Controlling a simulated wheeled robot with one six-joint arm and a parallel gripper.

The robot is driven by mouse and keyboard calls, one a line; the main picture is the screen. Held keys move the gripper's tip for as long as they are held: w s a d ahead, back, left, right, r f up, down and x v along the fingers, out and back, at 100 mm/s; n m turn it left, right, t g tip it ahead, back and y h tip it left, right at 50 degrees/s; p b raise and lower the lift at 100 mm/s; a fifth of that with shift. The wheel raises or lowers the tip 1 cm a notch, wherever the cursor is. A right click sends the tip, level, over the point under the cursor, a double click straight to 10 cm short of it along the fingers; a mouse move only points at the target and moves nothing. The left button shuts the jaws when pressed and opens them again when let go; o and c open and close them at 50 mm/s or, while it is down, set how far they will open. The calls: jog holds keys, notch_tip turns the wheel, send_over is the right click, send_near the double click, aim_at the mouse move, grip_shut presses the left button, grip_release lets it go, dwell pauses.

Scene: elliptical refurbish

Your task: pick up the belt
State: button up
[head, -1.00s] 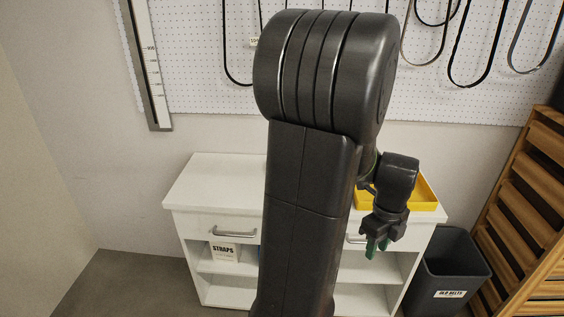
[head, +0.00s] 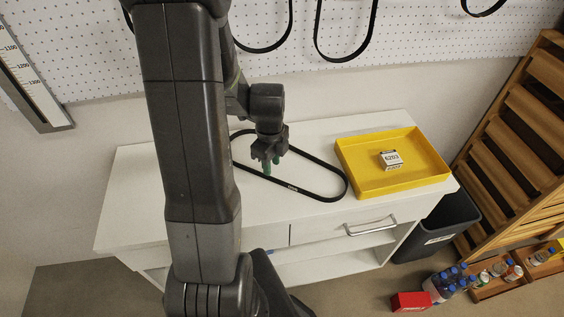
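A black belt (head: 345,185) lies as a long flat loop on the white cabinet top, with a small pale mark on its near strand. Its left part runs behind my arm and is hidden.
A yellow tray (head: 362,187) with a small labelled box (head: 390,159) stands right of the belt on the white cabinet (head: 130,205). More black belts (head: 346,58) hang on the pegboard. A dark bin (head: 437,238), a wooden rack (head: 520,150) and several bottles (head: 453,280) are at the right.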

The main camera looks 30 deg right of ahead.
jog(key=shift+w+a+f, duration=0.1)
jog(key=shift+f, duration=0.3)
jog(key=shift+a+f+p, duration=0.1)
jog(key=shift+f+p, duration=0.35)
jog(key=shift+f, duration=1.6)
